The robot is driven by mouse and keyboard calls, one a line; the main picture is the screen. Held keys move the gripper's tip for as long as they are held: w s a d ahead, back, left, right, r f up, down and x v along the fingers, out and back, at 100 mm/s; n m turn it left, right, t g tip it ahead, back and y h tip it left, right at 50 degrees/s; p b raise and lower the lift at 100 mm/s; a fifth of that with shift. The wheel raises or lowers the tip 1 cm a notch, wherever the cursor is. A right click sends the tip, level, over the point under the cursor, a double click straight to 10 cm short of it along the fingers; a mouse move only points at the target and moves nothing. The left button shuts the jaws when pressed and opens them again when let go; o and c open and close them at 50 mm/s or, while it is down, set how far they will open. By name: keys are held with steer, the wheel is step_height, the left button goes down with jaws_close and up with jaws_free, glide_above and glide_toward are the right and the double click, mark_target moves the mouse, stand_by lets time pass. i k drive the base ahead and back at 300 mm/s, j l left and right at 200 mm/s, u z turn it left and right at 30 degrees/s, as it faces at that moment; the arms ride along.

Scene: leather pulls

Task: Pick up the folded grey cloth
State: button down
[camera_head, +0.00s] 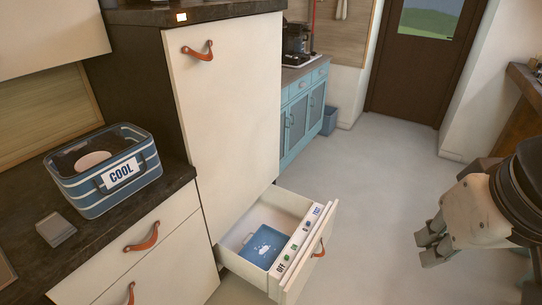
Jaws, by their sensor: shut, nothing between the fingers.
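A small grey block-like thing, which looks like the folded grey cloth (56,228), lies on the dark countertop at the lower left, in front of the blue striped "COOL" bin and apart from it. My gripper (424,247) is at the right side of the view, above the open floor. It is shut and empty, far from the grey cloth, with the open drawer and the counter between them.
The striped bin (117,190) holds a pale round thing. A low drawer (318,250) stands pulled out, with a blue item (263,246) inside. A tall cream cabinet (228,120) rises beside the counter. The grey floor (385,190) is clear towards the brown door.

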mark_target(54, 228)
steer(key=u, duration=1.65)
